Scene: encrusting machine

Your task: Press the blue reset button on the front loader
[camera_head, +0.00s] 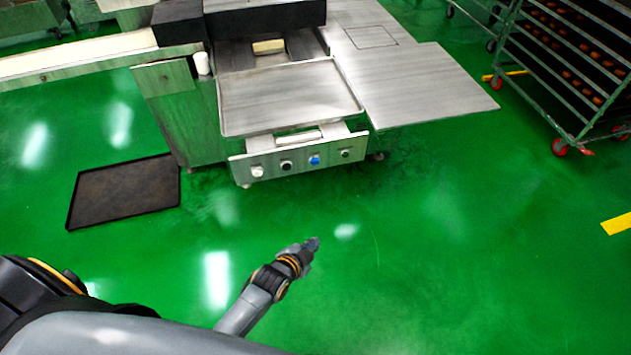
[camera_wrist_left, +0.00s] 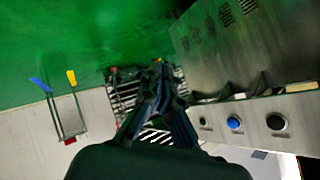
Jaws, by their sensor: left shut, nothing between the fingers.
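The front loader (camera_head: 290,95) stands at the upper middle of the head view, with a flat metal tray on top and a front panel (camera_head: 240,165) below. The blue reset button (camera_head: 314,160) sits on that panel between a dark knob on its left and another dark knob on its right. It also shows in the left wrist view (camera_wrist_left: 234,123), right of the fingers. My left gripper (camera_head: 313,243) is shut and empty, in front of and below the panel in the head view, apart from the button. It also shows in the left wrist view (camera_wrist_left: 157,78). My right gripper is not in view.
A dark mat (camera_head: 125,190) lies on the green floor at the left. A wheeled rack (camera_head: 560,130) with trays stands at the upper right. A metal table (camera_head: 430,85) adjoins the loader's right side. The floor in front of the panel is clear.

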